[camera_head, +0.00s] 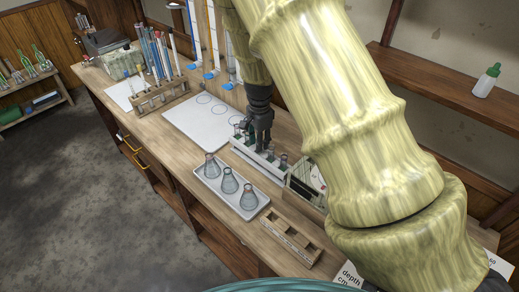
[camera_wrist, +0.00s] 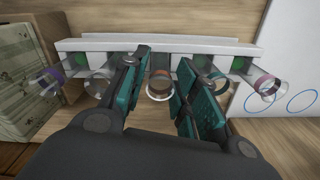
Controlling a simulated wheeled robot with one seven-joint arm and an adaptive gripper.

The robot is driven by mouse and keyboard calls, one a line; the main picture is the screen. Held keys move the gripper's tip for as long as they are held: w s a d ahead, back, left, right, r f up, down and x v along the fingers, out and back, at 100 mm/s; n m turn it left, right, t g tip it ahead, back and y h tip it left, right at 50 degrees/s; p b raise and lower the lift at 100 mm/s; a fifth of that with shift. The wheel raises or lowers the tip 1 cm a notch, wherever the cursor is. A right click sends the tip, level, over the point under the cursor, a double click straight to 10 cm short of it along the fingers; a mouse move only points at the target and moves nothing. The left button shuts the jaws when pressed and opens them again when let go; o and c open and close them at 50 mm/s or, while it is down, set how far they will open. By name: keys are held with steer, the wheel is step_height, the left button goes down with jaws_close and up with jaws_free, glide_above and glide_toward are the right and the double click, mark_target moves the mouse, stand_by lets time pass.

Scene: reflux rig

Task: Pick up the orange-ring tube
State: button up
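A white rack (camera_wrist: 100,44) holds a row of several glass tubes, seen from above in the wrist view. The middle tube (camera_wrist: 159,85) has an orange-brown ring at its mouth. My gripper (camera_wrist: 160,76) is open, with one green-padded finger on each side of the middle tube and gaps visible. In the head view my gripper (camera_head: 261,143) reaches down at the rack (camera_head: 247,160), hiding some tubes.
A white tray (camera_head: 216,190) with three flasks stands in front of the rack. A wooden holder (camera_head: 290,238) lies nearer. A white mat with circles (camera_head: 193,124) and a wooden rack with tubes (camera_head: 160,97) are to the left. A box (camera_wrist: 22,75) stands close beside the rack.

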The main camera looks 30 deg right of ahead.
jaws_close()
steer(key=shift+r, duration=0.1)
stand_by(0.3)
steer(key=shift+r+b, duration=1.7)
steer(key=shift+r, duration=3.25)
